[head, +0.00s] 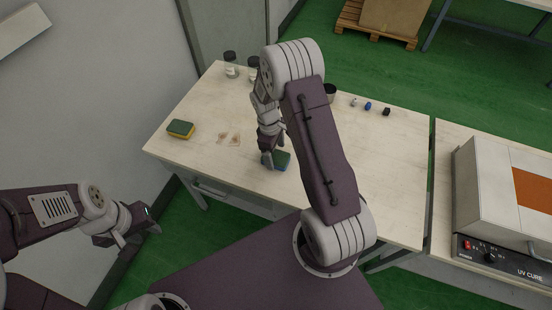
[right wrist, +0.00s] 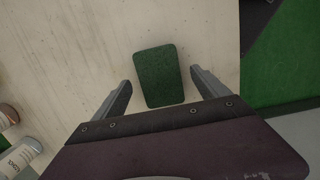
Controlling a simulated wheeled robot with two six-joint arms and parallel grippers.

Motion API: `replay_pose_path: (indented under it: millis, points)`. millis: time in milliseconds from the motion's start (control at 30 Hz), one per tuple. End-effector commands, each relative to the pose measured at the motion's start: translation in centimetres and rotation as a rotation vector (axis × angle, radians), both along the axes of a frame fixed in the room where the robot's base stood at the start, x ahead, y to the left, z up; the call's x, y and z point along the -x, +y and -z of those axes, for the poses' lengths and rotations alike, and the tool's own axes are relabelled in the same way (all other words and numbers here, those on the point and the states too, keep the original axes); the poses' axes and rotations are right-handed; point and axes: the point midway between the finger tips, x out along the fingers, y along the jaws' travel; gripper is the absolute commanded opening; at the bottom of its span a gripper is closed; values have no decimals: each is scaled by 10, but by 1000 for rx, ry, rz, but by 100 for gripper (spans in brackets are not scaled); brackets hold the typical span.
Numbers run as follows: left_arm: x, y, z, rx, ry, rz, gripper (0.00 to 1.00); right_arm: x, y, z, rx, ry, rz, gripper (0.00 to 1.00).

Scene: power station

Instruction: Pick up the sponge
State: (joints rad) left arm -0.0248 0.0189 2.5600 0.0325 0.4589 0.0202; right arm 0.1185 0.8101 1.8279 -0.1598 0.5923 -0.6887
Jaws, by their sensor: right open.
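A sponge with a dark green top and bluish side (head: 282,161) lies on the wooden table, partly hidden by my right gripper in the head view. In the right wrist view its green top (right wrist: 158,77) lies between my two fingers, with bare table showing on both sides. My right gripper (head: 270,159) is open, pointing down at this sponge. A second sponge, green on top and yellow below (head: 181,129), lies near the table's left end. My left gripper (head: 154,220) is off the table at the lower left, its fingertips apart and empty.
Jars (head: 231,64) stand at the table's back edge, and a dark cup (head: 330,92) is behind my right arm. Small blue and dark items (head: 367,106) lie right of it. Flat brownish patches (head: 235,139) lie between the sponges. A UV cure box (head: 500,200) stands at right.

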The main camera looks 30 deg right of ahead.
Motion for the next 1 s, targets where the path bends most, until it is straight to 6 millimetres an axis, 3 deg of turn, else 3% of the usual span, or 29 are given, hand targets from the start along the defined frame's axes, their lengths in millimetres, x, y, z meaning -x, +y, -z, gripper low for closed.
replay_pose_path:
  millis: [100,300,500,533,633,667,867,1000]
  points:
    - [0,0,1,0,0,0,36,1,-1,10,-1,1,1,85]
    - [0,0,1,0,0,0,36,1,-1,10,-1,-1,1,82]
    - [0,0,1,0,0,0,36,1,-1,10,-1,-1,0,26]
    - [0,0,1,0,0,0,36,1,-1,10,-1,-1,0,21]
    - [0,0,1,0,0,0,36,1,-1,10,-1,-1,0,21]
    - [0,0,1,0,0,0,36,1,-1,10,-1,-1,0,15]
    - [0,0,0,0,0,0,36,1,-1,8,0,-1,0,15]
    - [0,0,0,0,0,0,36,0,-1,-3,0,-4,0,15]
